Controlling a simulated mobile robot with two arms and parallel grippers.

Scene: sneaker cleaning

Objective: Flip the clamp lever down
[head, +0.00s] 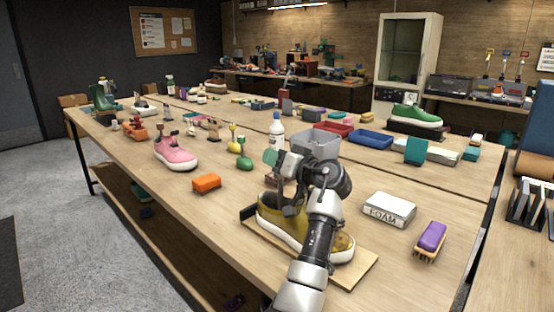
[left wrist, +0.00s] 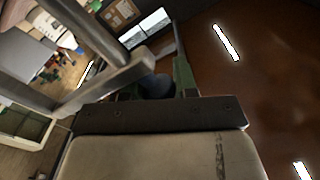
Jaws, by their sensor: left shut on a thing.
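An olive-yellow sneaker (head: 338,246) with a pale sole sits on a wooden board (head: 357,276) at the front of the table. A dark block (head: 248,212) stands at the board's left end. My left gripper (head: 281,186) is over the sneaker's left part, its wrist and arm hiding much of the shoe. The gripper is shut on what looks like the clamp lever, mostly hidden in the head view. In the left wrist view a dark rounded piece (left wrist: 157,86) shows by the grey metal bars; its exact hold is hard to tell. My right gripper is not in view.
A white foam block (head: 389,209) and a purple brush (head: 431,238) lie right of the board. An orange brush (head: 206,183) lies to its left. A grey bin (head: 315,143) and a white bottle (head: 277,131) stand behind.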

